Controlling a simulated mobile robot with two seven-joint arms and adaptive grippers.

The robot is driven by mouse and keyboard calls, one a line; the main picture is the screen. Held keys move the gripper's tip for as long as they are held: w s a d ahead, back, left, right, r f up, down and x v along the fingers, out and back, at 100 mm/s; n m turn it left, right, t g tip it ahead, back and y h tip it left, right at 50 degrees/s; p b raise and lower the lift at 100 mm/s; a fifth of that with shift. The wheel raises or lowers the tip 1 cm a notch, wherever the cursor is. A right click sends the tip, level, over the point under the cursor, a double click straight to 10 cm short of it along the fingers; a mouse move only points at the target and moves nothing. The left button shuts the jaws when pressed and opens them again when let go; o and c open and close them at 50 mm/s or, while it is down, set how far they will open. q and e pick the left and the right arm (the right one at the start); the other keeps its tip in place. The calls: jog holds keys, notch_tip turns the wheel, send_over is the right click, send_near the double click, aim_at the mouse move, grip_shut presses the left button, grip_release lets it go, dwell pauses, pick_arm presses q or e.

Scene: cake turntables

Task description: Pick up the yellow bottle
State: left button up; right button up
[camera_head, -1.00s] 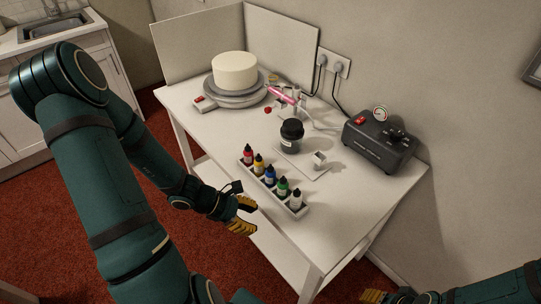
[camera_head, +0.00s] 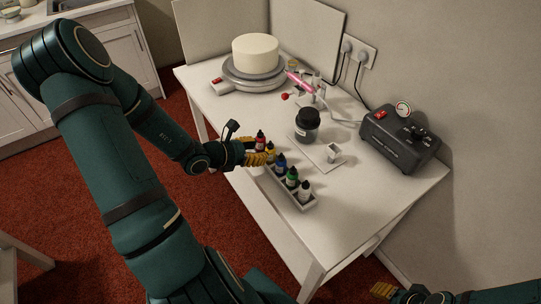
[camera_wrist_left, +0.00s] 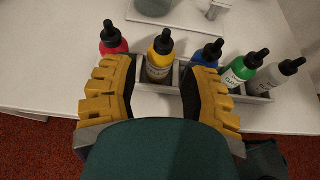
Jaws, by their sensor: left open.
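The yellow bottle (camera_wrist_left: 160,56) has a black cap and stands upright in a light rack (camera_head: 297,197) at the table's front edge. In the left wrist view it sits between the two fingers of my left gripper (camera_wrist_left: 160,90), which is open. In the head view the left gripper (camera_head: 258,157) is at the rack's left end, partly hiding the yellow bottle (camera_head: 270,150). Red (camera_head: 260,141), blue (camera_head: 281,164), green (camera_head: 291,178) and white (camera_head: 305,192) bottles stand in the same row. My right gripper (camera_head: 384,289) shows only partly at the bottom edge.
A dark jar (camera_head: 307,125) stands behind the rack. A white cake (camera_head: 255,55) rests on a turntable (camera_head: 254,79) at the back. A dark compressor (camera_head: 399,141) is at the right. The right front table top is clear.

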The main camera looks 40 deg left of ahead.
aim_at(266, 150)
pick_arm(q)
jog(key=b+x, duration=0.1)
jog(key=x, duration=0.3)
jog(key=shift+w+d+f+b, duration=0.15)
jog(key=shift+w+f+b, duration=0.1)
jog(key=shift+f+b, duration=0.1)
jog(key=shift+w+d, duration=0.1)
jog(key=shift+w, duration=0.25)
jog(key=c, duration=0.4)
